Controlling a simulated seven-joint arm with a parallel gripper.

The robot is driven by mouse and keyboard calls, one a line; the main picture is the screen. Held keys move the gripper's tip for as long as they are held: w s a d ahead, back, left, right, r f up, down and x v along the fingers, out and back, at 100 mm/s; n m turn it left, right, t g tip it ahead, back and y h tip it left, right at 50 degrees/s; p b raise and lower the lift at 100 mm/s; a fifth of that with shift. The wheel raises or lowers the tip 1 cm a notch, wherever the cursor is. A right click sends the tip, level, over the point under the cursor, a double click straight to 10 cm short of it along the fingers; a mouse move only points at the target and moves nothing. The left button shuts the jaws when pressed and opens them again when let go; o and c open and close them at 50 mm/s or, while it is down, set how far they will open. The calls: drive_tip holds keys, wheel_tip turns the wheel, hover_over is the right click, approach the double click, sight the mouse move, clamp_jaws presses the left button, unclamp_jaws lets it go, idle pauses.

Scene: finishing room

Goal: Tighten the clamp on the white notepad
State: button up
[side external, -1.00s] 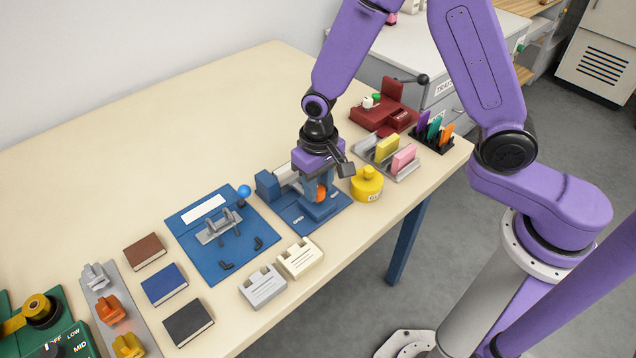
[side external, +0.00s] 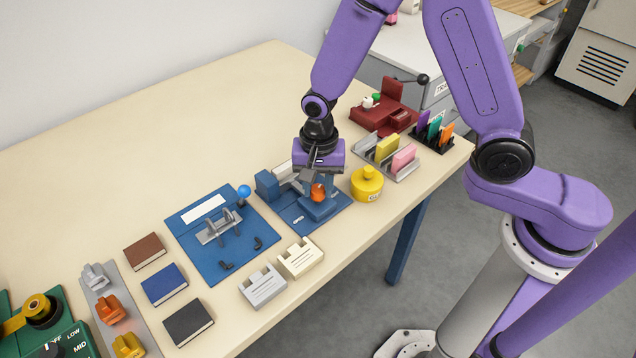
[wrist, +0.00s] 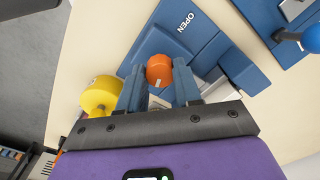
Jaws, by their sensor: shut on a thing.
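The blue clamp (side external: 268,186) stands on a blue base plate marked OPEN, near the middle of the table. Its orange knob (side external: 318,192) faces the front. My gripper (side external: 318,186) points down at the knob. In the wrist view its two blue fingers (wrist: 160,72) are shut on the orange knob (wrist: 159,69), one on each side. A short white mark shows on the knob's near edge. A pale piece lies in the clamp behind my gripper, mostly hidden; I cannot tell if it is the white notepad.
A round yellow container (side external: 367,184) stands close to the right of the clamp. A blue plate with a blue-balled lever (side external: 243,191) lies to the left. A cream block (side external: 299,258) and a grey block (side external: 262,288) lie in front. The table behind is clear.

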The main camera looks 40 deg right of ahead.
sight(324, 191)
idle(0.4)
drive_tip(key=o, duration=1)
drive_tip(key=shift+o, duration=0.2)
wheel_tip(324, 191, up, 18)
drive_tip(key=shift+f, duration=0.25)
drive_tip(key=shift+s+d, duration=0.1)
drive_tip(key=shift+s, duration=0.1)
drive_tip(key=s+d+f+n, duration=0.1)
drive_tip(key=s+d+n, duration=0.5)
drive_tip(key=s+n, duration=0.4)
drive_tip(key=s+d+f+n, duration=0.1)
drive_tip(key=s+d+n, duration=0.5)
drive_tip(key=s+n, duration=0.5)
drive_tip(key=shift+s+f, duration=0.3)
drive_tip(key=shift+s, duration=0.2)
